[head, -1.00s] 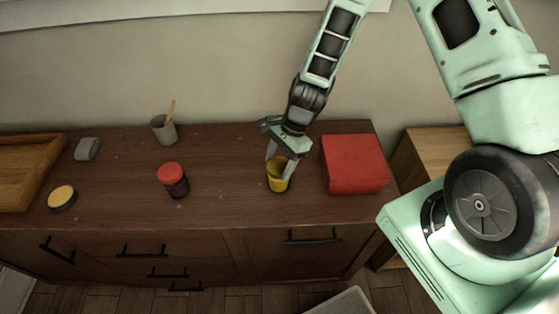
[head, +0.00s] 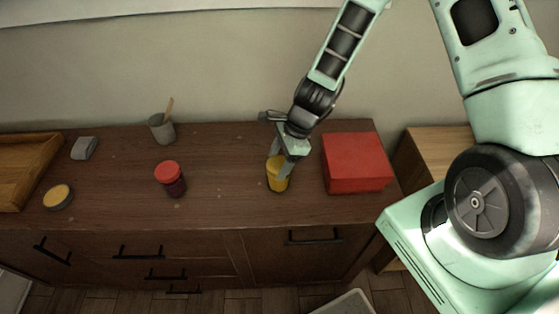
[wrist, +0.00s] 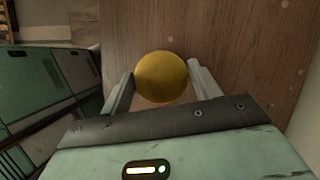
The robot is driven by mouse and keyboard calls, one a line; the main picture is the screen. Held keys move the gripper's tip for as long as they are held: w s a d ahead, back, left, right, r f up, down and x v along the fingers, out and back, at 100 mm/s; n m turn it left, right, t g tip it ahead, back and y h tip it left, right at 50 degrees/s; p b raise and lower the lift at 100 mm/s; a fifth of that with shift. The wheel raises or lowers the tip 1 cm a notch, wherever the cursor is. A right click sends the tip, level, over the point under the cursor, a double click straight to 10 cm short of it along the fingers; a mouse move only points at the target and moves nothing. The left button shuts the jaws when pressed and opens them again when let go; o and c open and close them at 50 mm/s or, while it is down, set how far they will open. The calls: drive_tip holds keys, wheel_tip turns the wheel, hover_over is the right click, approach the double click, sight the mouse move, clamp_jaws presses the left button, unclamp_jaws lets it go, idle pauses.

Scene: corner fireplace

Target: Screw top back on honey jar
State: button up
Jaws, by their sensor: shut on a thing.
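The honey jar (head: 278,184) stands upright on the dark wooden cabinet top, left of the red box. Its yellow round lid (wrist: 161,77) shows from above in the wrist view, between my two fingers. My gripper (head: 287,163) comes down from above and is shut on the yellow lid; it also shows in the wrist view (wrist: 162,85). In the head view the fingers partly cover the jar's top. I cannot tell whether the lid's thread is seated or how tight it is.
The red box (head: 357,163) stands close to the right of the jar. A red-lidded dark jar (head: 171,180), a grey cup with a stick (head: 161,129), a yellow-topped tin (head: 58,196), a grey block (head: 84,148) and a wooden tray (head: 25,170) lie left. The cabinet top between is clear.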

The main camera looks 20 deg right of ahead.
drive_tip(key=shift+f+m+t+b, duration=0.15)
drive_tip(key=shift+m+t+b, duration=0.25)
drive_tip(key=shift+m+b, duration=0.55)
drive_tip(key=shift+m+t+h+b, duration=0.3)
drive_tip(key=shift+m+t+b, duration=0.1)
drive_tip(key=shift+m+b, duration=0.9)
drive_tip(key=shift+m+b, duration=0.35)
drive_tip(key=shift+b, duration=0.1)
drive_tip(key=shift+m+t+h+b, duration=0.35)
drive_tip(key=shift+m+b, duration=0.55)
drive_tip(key=shift+b, duration=0.3)
drive_tip(key=shift+m+t+b, duration=0.25)
drive_tip(key=shift+m+b, duration=0.2)
drive_tip(key=shift+m, duration=0.15)
drive_tip(key=shift+m+h+b, duration=0.25)
drive_tip(key=shift+m+b, duration=0.25)
drive_tip(key=shift+b, duration=0.15)
drive_tip(key=shift+m+t+h+b, duration=0.35)
drive_tip(key=shift+m+b, duration=0.25)
drive_tip(key=shift+m, duration=0.3)
